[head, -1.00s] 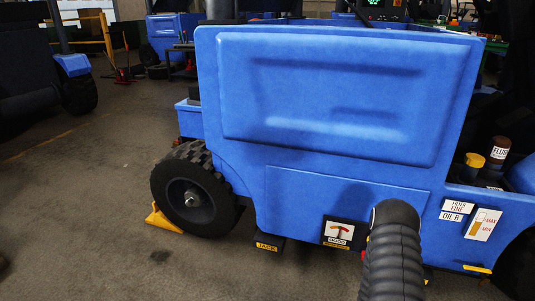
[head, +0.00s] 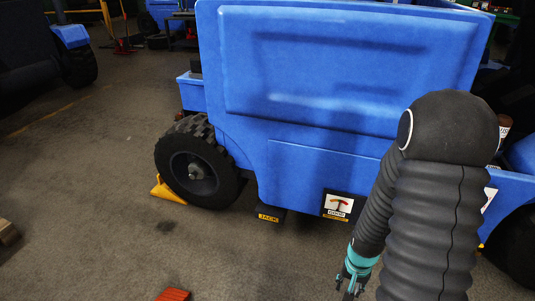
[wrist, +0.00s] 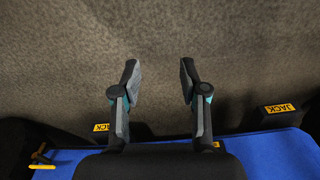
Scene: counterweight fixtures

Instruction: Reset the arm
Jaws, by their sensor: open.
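My gripper (wrist: 158,82) is open and empty in the wrist view, with its two fingers apart over bare concrete floor. In the head view my gripper (head: 350,285) hangs low at the bottom edge, at the end of my black sleeved arm, in front of the blue vehicle. The fingertips are hard to make out there. My arm is bent, with its elbow high at the right, and it covers part of the vehicle's right side.
A blue vehicle (head: 340,75) fills the middle, its wheel (head: 197,165) held by a yellow chock (head: 167,191). A gauge plate (head: 338,205) and a JACK label (head: 268,217) sit low on it. A red block (head: 173,295) lies on the floor.

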